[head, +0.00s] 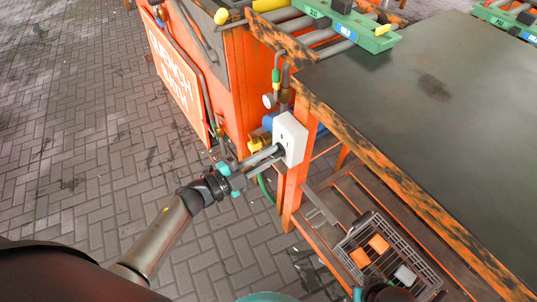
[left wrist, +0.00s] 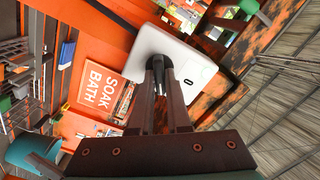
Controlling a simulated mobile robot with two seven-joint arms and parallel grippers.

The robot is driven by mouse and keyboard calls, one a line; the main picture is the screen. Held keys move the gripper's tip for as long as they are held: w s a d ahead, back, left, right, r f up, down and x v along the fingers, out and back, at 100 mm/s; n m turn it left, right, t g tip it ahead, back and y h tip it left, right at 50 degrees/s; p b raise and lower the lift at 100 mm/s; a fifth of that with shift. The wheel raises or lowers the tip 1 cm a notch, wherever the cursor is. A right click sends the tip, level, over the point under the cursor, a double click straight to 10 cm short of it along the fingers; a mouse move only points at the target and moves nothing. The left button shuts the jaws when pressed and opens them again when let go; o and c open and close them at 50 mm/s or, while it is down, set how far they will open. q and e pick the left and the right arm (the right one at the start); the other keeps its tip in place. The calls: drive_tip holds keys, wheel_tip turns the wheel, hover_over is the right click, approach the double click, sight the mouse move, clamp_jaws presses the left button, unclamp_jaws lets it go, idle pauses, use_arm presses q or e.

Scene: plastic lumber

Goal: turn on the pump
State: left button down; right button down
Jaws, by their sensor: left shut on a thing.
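A white switch box (head: 291,136) is fixed to the orange bench post at the front left corner of the bench. A dark knob (left wrist: 161,66) sticks out of its face; in the left wrist view the white box (left wrist: 192,60) has a small 0 mark beside the knob. My left gripper (head: 276,151) reaches in from the lower left and is shut on the knob; its two fingers also show in the left wrist view (left wrist: 160,88). A blue part (head: 268,122), perhaps the pump, is mostly hidden behind the box. The jaws of my right gripper are not visible.
A gauge (head: 268,100), pipes and a yellow fitting (head: 259,144) sit close behind the box. The dark benchtop (head: 420,90) lies to the right. A wire crate (head: 430,270) with orange blocks stands on the lower shelf. The paved floor (head: 80,120) at left is clear.

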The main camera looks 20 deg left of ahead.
use_arm(q)
drive_tip(key=shift+m, duration=0.5)
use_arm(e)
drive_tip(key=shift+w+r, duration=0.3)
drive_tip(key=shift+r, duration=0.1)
use_arm(q)
drive_tip(key=c, duration=0.9)
unclamp_jaws()
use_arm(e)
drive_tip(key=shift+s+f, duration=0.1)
use_arm(q)
drive_tip(key=shift+s+a, duration=0.1)
drive_tip(key=shift+s, duration=0.05)
drive_tip(key=shift+s+a, duration=0.25)
drive_tip(key=shift+s, duration=0.05)
drive_tip(key=p+v, duration=0.2)
drive_tip(key=v, duration=1.2)
drive_tip(key=shift+a+p, duration=0.1)
drive_tip(key=shift+p, duration=0.3)
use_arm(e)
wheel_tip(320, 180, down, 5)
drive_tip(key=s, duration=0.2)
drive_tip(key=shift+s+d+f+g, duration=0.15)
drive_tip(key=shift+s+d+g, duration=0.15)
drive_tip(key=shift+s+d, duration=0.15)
